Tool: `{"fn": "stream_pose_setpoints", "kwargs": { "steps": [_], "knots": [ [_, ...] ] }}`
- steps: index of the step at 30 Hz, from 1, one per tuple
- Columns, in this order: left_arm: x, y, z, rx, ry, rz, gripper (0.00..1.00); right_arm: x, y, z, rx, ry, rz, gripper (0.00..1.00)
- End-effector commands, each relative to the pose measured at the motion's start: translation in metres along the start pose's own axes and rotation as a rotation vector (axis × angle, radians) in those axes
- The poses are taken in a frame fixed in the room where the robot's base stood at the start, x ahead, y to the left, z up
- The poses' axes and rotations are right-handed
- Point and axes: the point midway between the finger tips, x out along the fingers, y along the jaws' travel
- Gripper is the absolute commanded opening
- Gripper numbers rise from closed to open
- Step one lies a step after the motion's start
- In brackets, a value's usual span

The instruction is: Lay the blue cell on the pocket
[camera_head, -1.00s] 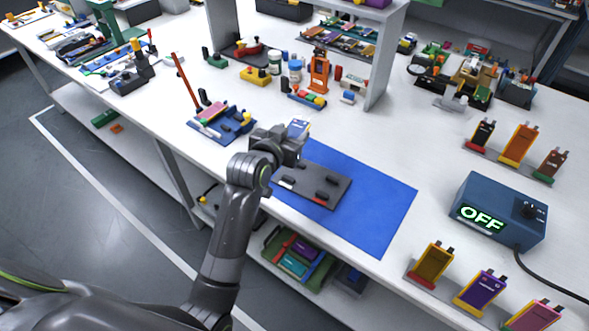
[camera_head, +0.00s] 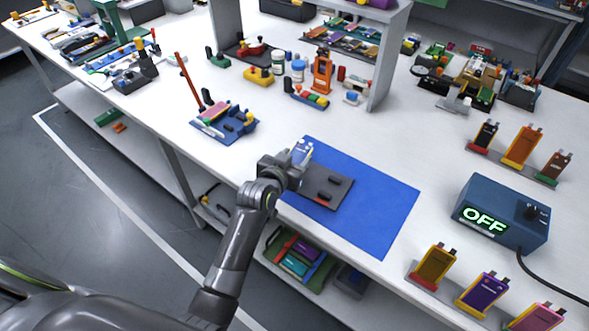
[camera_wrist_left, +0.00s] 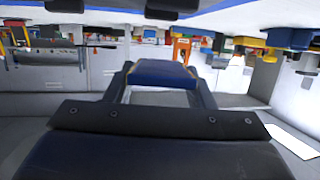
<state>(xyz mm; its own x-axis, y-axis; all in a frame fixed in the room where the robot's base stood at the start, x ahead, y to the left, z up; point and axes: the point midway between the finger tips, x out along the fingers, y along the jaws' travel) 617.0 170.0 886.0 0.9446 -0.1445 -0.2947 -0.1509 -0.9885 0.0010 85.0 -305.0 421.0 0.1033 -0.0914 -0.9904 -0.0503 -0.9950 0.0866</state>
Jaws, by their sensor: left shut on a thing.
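My left gripper (camera_head: 297,160) is shut on the blue cell (camera_head: 302,150), which stands up above the jaws. In the left wrist view the blue cell (camera_wrist_left: 162,74) sits between the two fingers. The dark grey pocket plate (camera_head: 338,194) with small black blocks lies on a blue mat (camera_head: 385,205). The gripper and cell are over or beside the plate's far left end; the exact height is hard to tell. The arm and gripper hide the plate's left part. My right gripper is not in view.
A blue box reading OFF (camera_head: 500,215) stands at the right, with racks of coloured cells behind (camera_head: 517,150) and in front (camera_head: 480,292). A blue holder with small parts (camera_head: 225,125) stands left of the mat. The mat's right half is clear.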

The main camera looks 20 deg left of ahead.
Motion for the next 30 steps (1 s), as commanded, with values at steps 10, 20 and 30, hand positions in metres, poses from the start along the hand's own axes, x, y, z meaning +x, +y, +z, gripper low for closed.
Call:
{"fn": "stream_pose_setpoints", "kwargs": {
  "steps": [10, 20, 30],
  "knots": [
    [0.012, 0.000, 0.039, 0.000, -0.001, -0.001, 0.29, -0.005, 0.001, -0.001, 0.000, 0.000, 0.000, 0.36],
    [0.013, 0.000, 0.043, 0.001, 0.000, -0.001, 0.29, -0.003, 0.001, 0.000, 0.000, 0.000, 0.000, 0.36],
    [0.014, 0.000, 0.045, 0.001, -0.001, -0.001, 0.71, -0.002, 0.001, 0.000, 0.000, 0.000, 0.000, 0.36]
  ]
}}
